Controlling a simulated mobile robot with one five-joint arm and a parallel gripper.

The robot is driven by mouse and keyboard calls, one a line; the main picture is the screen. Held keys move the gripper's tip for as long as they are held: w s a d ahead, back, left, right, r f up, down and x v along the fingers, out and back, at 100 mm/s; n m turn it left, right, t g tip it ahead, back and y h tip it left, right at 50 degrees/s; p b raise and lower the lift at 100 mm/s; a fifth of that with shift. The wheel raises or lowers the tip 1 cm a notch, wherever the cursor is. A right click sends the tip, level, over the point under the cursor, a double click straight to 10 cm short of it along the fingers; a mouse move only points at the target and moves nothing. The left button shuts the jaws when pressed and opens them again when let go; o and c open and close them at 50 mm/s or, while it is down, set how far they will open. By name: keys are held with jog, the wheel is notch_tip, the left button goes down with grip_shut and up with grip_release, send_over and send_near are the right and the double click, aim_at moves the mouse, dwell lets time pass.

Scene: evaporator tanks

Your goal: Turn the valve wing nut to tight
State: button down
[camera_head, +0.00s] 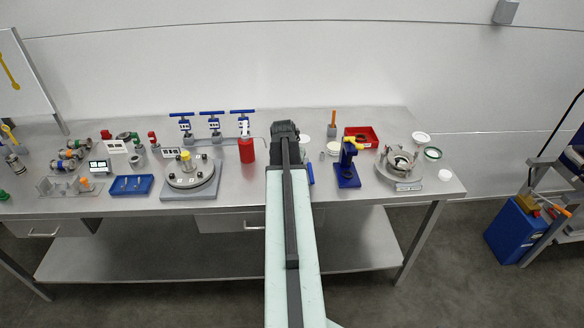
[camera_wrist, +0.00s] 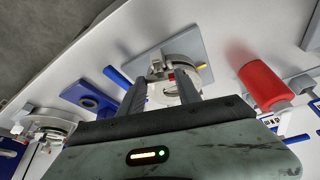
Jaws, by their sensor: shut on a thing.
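In the wrist view a round grey-and-white valve fitting (camera_wrist: 180,57) stands on a grey square plate (camera_wrist: 202,52). A small red mark shows on it. My gripper (camera_wrist: 166,80) reaches onto this fitting with one finger on each side. Its fingers are shut on a small part at the middle, which I take for the valve wing nut (camera_wrist: 170,77). The nut is small and partly covered, so its exact angle cannot be told. In the head view my arm hides the fitting; only the dark wrist end (camera_head: 285,132) shows.
A red bottle (camera_head: 247,150) stands close left of my arm; it is at the right in the wrist view (camera_wrist: 262,84). A blue stand (camera_head: 347,175) is to the right. Blue-handled valves (camera_head: 212,122) stand behind, and a round flanged device (camera_head: 190,172) sits farther left.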

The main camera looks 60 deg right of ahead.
jog(key=m+g, duration=0.1)
jog(key=m, duration=0.3)
jog(key=shift+w+r+m+g, duration=0.1)
jog(key=shift+w+m+g, duration=0.2)
jog(key=shift+w+g, duration=0.1)
jog(key=shift+d+m+g, duration=0.1)
jog(key=shift+m+g, duration=0.6)
jog(key=shift+m, duration=1.2)
jog(key=c, duration=0.8)
grip_release()
jog(key=shift+c, duration=0.2)
jog(key=shift+s, duration=0.1)
